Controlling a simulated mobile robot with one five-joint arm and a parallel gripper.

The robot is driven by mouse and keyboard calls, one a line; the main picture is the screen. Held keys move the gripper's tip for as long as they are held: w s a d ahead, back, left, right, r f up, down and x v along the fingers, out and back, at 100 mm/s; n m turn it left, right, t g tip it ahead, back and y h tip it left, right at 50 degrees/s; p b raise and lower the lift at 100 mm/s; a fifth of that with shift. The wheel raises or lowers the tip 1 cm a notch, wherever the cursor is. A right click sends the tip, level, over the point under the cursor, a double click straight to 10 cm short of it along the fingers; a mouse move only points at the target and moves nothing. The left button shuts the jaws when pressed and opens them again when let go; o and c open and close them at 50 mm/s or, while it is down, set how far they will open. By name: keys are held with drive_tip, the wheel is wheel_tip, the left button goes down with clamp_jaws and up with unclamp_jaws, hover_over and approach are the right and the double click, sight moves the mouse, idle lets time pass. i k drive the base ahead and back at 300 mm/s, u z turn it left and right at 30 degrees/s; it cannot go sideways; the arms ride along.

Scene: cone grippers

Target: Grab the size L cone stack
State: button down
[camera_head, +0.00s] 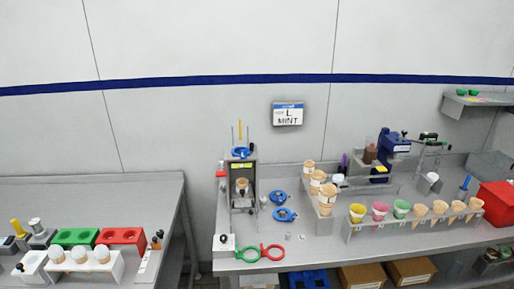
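Three tan cone stacks stand upright in a diagonal row on a grey holder, right of centre on the workbench. The front stack (327,195) looks largest, the middle stack (317,180) is behind it, and the back stack (309,168) is farthest. Each seems to carry a pale label, too small to read, so I cannot tell for sure which is size L. A wall sign (288,114) reads "L MINT". My gripper is not in view.
A rack (410,223) of coloured cups and tan cones stands right of the stacks. A press-like stand (242,185) with a cone, blue rings (284,214) and green and red rings (272,252) lie left. A gap separates the left table (90,205) from the workbench.

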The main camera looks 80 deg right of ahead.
sight(328, 194)
drive_tip(key=z, duration=3.7)
drive_tip(key=k, duration=1.05)
drive_tip(key=u, duration=0.85)
drive_tip(key=i, duration=1)
drive_tip(key=u, duration=0.1)
